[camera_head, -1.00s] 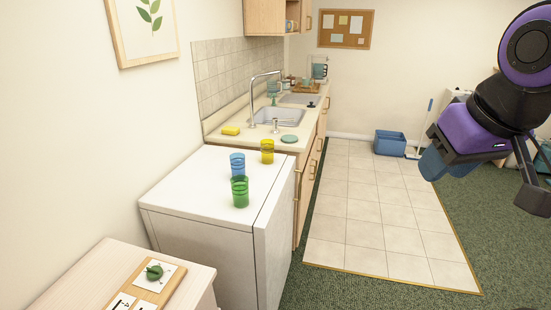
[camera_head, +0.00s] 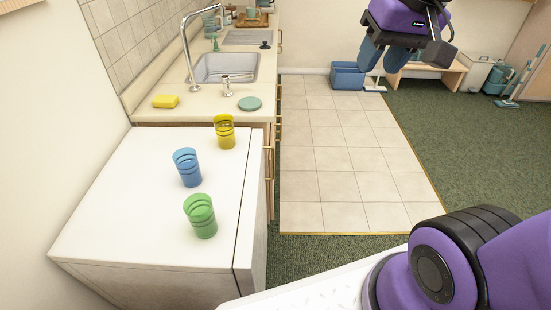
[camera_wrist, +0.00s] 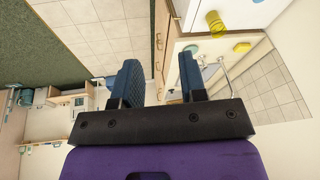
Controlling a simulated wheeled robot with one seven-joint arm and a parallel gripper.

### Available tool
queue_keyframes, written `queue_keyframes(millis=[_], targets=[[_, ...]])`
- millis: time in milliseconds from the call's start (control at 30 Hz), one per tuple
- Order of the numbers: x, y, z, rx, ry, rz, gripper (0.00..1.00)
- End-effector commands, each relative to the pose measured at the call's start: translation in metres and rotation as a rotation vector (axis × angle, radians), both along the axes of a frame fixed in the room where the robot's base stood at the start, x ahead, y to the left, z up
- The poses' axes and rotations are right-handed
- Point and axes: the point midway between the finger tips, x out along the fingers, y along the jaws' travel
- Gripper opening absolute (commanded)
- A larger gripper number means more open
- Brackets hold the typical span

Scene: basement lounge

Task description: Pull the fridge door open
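The fridge (camera_head: 150,215) is a low white box at the left of the head view, with cups on its top. Its door (camera_head: 250,215) is the slab along its right side, seen almost edge-on and looking shut; no handle shows on it. In the wrist view part of the white fridge top (camera_wrist: 194,12) shows at the upper edge, the picture being upside down. My gripper (camera_head: 384,60) is raised over the tiled floor, right of and beyond the fridge, apart from it. In the wrist view its blue fingers (camera_wrist: 160,82) are spread with nothing between them.
Green (camera_head: 201,216), blue (camera_head: 187,167) and yellow (camera_head: 225,131) cups stand on the fridge. A counter with a sink (camera_head: 226,67) and handled cabinets adjoins it. The tiled floor (camera_head: 340,160) right of it is clear. A blue bin (camera_head: 346,76) stands at the far wall.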

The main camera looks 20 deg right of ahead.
Motion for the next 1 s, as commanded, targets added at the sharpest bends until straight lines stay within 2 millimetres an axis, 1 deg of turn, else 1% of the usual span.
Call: queue_keyframes(millis=[33,267,467,600,767,900,967,1000], targets=[[0.015,0.002,-0.004,0.024,0.036,-0.018,0.39],[0.075,0.011,-0.026,0.148,0.172,-0.098,0.39],[0.128,0.016,-0.054,0.265,0.286,-0.172,0.39],[0.163,0.018,-0.080,0.355,0.364,-0.228,0.39],[0.202,0.018,-0.114,0.463,0.452,-0.297,0.39],[0.234,0.016,-0.148,0.564,0.527,-0.360,0.39],[0.246,0.015,-0.163,0.609,0.557,-0.388,0.39],[0.254,0.014,-0.174,0.639,0.578,-0.409,0.39]])
